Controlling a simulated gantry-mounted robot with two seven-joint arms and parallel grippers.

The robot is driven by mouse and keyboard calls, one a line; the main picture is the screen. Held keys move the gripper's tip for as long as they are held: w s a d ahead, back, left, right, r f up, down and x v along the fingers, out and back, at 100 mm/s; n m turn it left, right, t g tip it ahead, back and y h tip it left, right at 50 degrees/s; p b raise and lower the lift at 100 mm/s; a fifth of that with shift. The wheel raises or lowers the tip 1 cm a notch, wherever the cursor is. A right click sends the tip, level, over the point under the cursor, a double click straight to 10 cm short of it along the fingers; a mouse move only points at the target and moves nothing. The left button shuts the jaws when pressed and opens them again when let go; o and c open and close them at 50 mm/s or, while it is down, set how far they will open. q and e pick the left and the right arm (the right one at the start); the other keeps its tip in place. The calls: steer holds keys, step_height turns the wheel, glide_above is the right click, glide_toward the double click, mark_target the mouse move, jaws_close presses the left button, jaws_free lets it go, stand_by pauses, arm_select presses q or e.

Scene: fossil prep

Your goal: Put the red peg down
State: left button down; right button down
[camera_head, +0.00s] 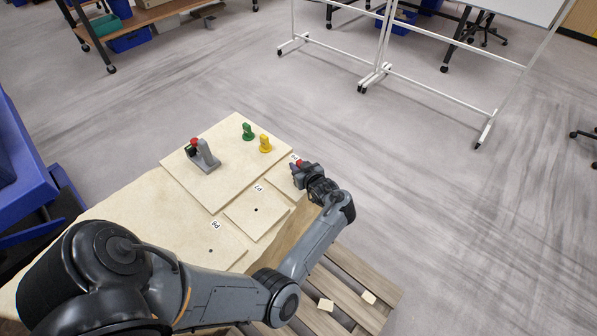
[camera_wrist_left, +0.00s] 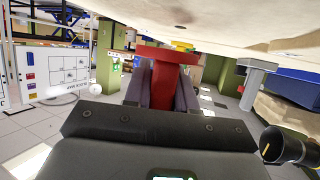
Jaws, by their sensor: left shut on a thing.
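My left gripper (camera_head: 304,174) is shut on the red peg (camera_head: 299,162), at the right edge of the pale board, near the corner plate. In the left wrist view the red peg (camera_wrist_left: 165,76) stands between my two fingers, its wide flat end close to a pale surface. I cannot tell whether it touches that surface. In the head view my gripper hides most of the peg. A green peg (camera_head: 247,131) and a yellow peg (camera_head: 265,144) stand upright on the board to the left. My right gripper is not in view.
A grey stand (camera_head: 206,157) with a red-topped part beside it is on the raised board (camera_head: 190,177).

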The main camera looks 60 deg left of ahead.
arm_select(q)
steer(key=shift+f, duration=1)
steer(key=shift+f+b, duration=0.2)
steer(key=shift+b, duration=0.1)
steer(key=c, duration=0.9)
jaws_free()
steer(key=shift+r, duration=0.1)
